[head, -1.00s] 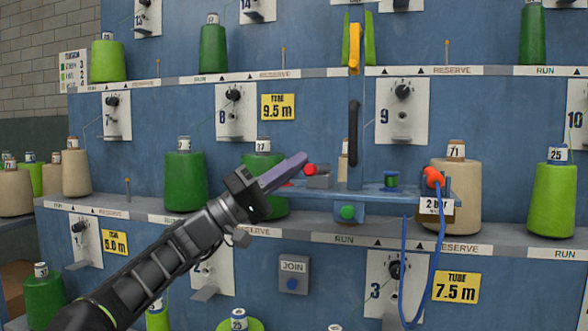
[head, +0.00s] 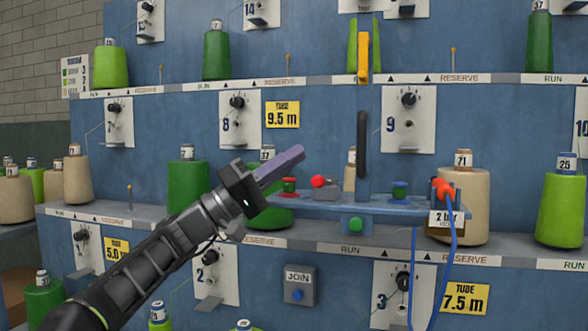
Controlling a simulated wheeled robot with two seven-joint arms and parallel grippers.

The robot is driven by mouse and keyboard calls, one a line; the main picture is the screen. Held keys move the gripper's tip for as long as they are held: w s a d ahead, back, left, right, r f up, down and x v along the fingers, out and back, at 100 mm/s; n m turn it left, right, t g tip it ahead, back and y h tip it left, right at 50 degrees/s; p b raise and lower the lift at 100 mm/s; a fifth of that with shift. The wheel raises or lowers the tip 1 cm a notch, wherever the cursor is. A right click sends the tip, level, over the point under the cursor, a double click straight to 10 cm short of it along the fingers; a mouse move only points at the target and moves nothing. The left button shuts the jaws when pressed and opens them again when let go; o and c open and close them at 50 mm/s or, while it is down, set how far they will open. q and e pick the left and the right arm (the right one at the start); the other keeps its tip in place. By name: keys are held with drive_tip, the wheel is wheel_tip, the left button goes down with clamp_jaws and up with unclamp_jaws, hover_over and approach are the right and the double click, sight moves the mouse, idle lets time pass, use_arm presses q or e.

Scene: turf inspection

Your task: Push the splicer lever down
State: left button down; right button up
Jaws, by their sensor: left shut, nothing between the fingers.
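The splicer is a blue bench (head: 330,205) on the front of the rack. It carries a grey block with a red ball knob (head: 318,181), a red spool (head: 289,187), a blue spool (head: 399,190) and a green button (head: 355,225) below. A dark upright bar (head: 361,140) rises above it under a yellow piece (head: 363,58); I cannot tell for certain which part is the lever. My left gripper (head: 298,153) is shut and empty, its purple fingers pointing up and right, just above and left of the red knob in the picture. My right gripper is not in view.
Yarn cones stand along the rack shelves, with a green cone (head: 187,180) behind my left arm and a beige cone (head: 462,205) at right. A blue hose (head: 451,265) hangs from a red fitting (head: 443,190). A JOIN button box (head: 298,283) is below.

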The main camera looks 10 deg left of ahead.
use_arm(q)
drive_tip(key=a+f, duration=0.6)
drive_tip(key=f, duration=0.1)
drive_tip(key=shift+w+a, duration=0.4)
drive_tip(key=shift+w, duration=0.05)
